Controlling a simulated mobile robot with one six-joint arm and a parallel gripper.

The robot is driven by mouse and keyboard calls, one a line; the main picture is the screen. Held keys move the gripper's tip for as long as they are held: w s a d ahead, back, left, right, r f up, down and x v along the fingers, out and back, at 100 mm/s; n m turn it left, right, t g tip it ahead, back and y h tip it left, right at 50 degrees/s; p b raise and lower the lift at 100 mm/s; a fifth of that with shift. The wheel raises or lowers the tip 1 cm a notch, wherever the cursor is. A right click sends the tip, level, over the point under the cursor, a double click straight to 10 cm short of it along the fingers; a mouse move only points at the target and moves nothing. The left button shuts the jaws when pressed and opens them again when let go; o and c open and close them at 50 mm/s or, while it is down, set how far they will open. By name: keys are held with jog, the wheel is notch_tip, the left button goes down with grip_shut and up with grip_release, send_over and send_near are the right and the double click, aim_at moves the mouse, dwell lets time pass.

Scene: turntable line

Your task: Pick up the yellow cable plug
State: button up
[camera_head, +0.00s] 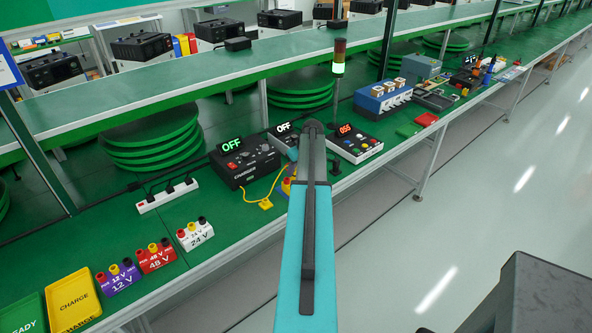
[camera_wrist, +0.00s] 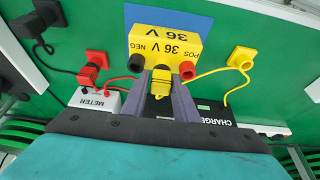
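A yellow cable plug (camera_wrist: 242,58) lies on the green table to the right of the yellow 36 V block (camera_wrist: 165,45) in the wrist view. Its yellow cable runs by the black charger (camera_wrist: 212,113). In the head view the plug (camera_head: 265,203) lies in front of the charger (camera_head: 245,160). My gripper (camera_wrist: 162,90) points at the front of the 36 V block. A yellow connector-like piece (camera_wrist: 161,78) shows between its fingers; whether they touch it is unclear. In the head view my arm hides the gripper and most of the block.
A red plug (camera_wrist: 94,66) and a white meter (camera_wrist: 95,100) are on the left in the wrist view. In the head view a white power strip (camera_head: 168,195) and the 24 V block (camera_head: 195,234) stand left of the charger. A signal tower (camera_head: 339,56) stands behind my arm.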

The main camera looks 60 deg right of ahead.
dwell(0.5)
jog(key=c, duration=0.6)
jog(key=shift+r, duration=0.2)
jog(key=shift+r+b, duration=1.1)
jog(key=shift+r, duration=0.45)
jog(key=s+a+b, duration=0.2)
jog(key=s+a, duration=0.2)
jog(key=s, duration=0.3)
jog(key=s+a+r+b, duration=0.1)
jog(key=s+a+b, duration=0.1)
jog(key=s+a, duration=0.2)
jog(key=shift+s+r, duration=0.25)
jog(key=shift+s, duration=1.15)
